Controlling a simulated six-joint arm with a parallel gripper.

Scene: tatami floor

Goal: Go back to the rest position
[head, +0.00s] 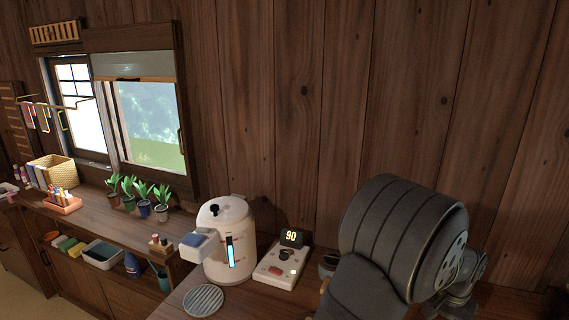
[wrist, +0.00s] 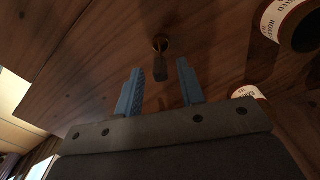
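My gripper (wrist: 162,84) shows in the wrist view with its two blue fingers apart and nothing between them. Beyond the fingertips is a dark wooden surface (wrist: 100,60) with a small brass-coloured round fitting and a short dark piece (wrist: 160,52) at it; I cannot tell what it is. In the head view my dark arm fills the lower right, and the gripper's fingers cannot be made out there.
Labelled jars (wrist: 290,22) are at the wrist view's right. In the head view, a white water dispenser (head: 228,245), a round grey grate (head: 203,300) and a panel reading 90 (head: 283,265) stand on the counter left of my arm. Potted plants (head: 143,198) line the window.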

